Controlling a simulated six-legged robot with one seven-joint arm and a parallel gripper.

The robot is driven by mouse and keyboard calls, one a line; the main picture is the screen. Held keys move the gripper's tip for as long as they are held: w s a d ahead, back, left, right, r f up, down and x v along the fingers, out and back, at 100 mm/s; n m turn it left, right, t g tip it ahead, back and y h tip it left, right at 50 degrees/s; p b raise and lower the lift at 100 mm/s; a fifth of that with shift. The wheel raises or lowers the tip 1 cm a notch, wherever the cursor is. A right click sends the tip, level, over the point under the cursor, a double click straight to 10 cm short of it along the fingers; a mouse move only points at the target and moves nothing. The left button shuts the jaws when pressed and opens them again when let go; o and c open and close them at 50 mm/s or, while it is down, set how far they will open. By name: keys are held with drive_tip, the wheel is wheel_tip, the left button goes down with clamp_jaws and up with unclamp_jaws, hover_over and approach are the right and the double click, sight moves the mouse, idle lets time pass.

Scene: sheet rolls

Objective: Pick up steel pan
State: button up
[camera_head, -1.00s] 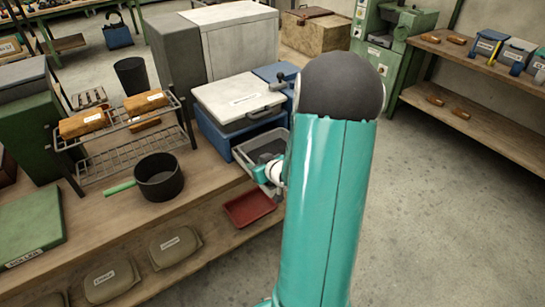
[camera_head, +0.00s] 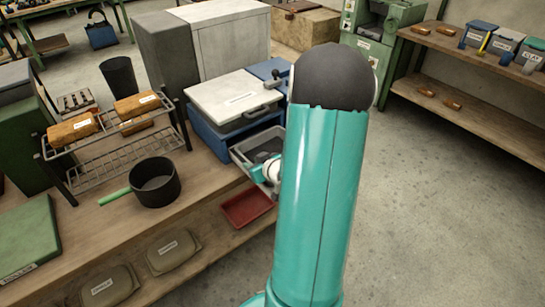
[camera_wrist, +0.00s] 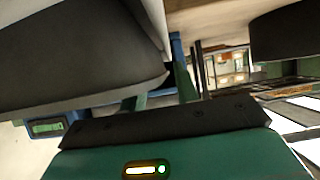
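The dark steel pan (camera_head: 167,193) with a green handle stands upright on the wooden bench, in front of the wire rack. Its handle points left. My gripper (camera_head: 270,168) is right of the pan, at the grey open drawer of the blue case, and is partly hidden behind my teal arm. In the wrist view, two green fingers (camera_wrist: 161,94) stand apart past a dark bar, with nothing visible between them. A dark rounded shape at the upper right of that view may be the pan; I cannot tell.
The wire rack (camera_head: 110,165) holds several orange-brown blocks. The blue case (camera_head: 215,140) with a pale lid and its drawer (camera_head: 245,150) stand beside my gripper. A red tray (camera_head: 246,208) lies on the lower shelf. The bench between pan and drawer is clear.

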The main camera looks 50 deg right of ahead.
drive_tip(key=shift+w, duration=0.1)
clamp_jaws()
drive_tip(key=shift+r, duration=0.1)
